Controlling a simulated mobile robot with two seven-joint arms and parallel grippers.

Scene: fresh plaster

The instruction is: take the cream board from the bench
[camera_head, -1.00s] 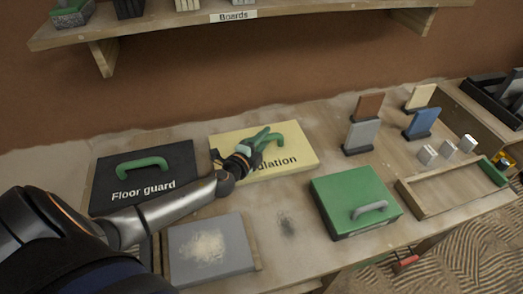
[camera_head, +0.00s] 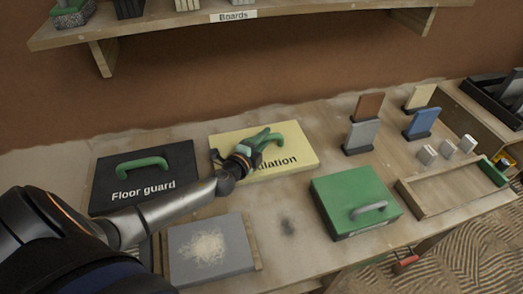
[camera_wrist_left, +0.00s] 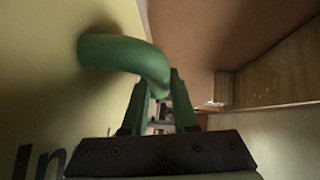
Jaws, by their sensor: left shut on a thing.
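A pale cream-yellow board (camera_head: 300,163) with a green handle lies flat on the bench (camera_head: 300,245), near the wall. Black lettering ending in "ulation" is partly hidden by my left gripper (camera_head: 262,142). That gripper is shut on the board's green handle (camera_head: 279,140). In the left wrist view, the green handle (camera_wrist_left: 125,55) curves from the cream face (camera_wrist_left: 40,90) to between the fingers of my left gripper (camera_wrist_left: 158,95). A smaller cream panel (camera_head: 421,96) stands upright at the back right. My right gripper is not in view.
A black "Floor guard" board (camera_head: 110,185) lies to the left, partly behind my left arm. A grey dusty board (camera_head: 185,262) and a green case (camera_head: 340,188) lie in front. Several upright panels and an open wooden tray (camera_head: 440,207) are at right. A shelf (camera_head: 300,14) hangs above.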

